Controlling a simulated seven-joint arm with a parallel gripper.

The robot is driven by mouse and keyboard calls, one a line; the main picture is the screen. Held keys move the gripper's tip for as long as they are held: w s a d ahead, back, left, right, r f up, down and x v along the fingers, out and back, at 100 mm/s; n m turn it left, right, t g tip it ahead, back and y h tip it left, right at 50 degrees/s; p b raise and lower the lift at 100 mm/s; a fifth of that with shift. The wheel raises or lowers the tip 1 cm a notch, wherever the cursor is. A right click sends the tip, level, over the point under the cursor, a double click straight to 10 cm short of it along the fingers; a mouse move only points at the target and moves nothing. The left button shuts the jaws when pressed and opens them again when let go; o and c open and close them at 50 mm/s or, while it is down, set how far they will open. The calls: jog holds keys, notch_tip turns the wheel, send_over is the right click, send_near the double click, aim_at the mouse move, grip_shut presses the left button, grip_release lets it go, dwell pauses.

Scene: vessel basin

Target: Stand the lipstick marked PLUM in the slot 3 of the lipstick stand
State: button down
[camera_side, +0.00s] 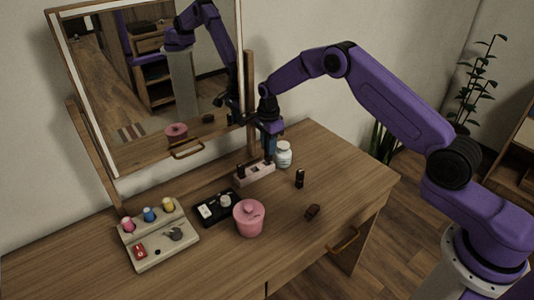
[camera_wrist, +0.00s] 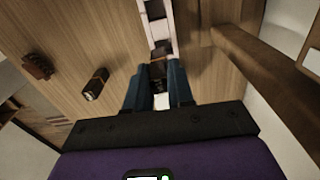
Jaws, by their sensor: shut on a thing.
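The lipstick stand (camera_side: 256,176) is a pale, narrow block near the mirror's foot, with a dark lipstick (camera_side: 241,171) upright towards its left end. It also shows in the wrist view (camera_wrist: 155,12). My gripper (camera_side: 270,153) points down at the right end of the stand. In the wrist view its blue fingers (camera_wrist: 160,88) are shut on a small dark piece, taken to be a lipstick, mostly hidden between them. I cannot tell whether its foot is in a slot. No PLUM mark or slot number is readable.
A white jar (camera_side: 284,157) stands close behind and right of my gripper. The mirror (camera_side: 110,100) rises behind.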

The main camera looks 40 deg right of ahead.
jog(key=shift+w+f, duration=0.4)
jog(key=shift+f, duration=1.6)
jog(key=c, duration=1)
grip_release()
jog(key=shift+f, duration=0.15)
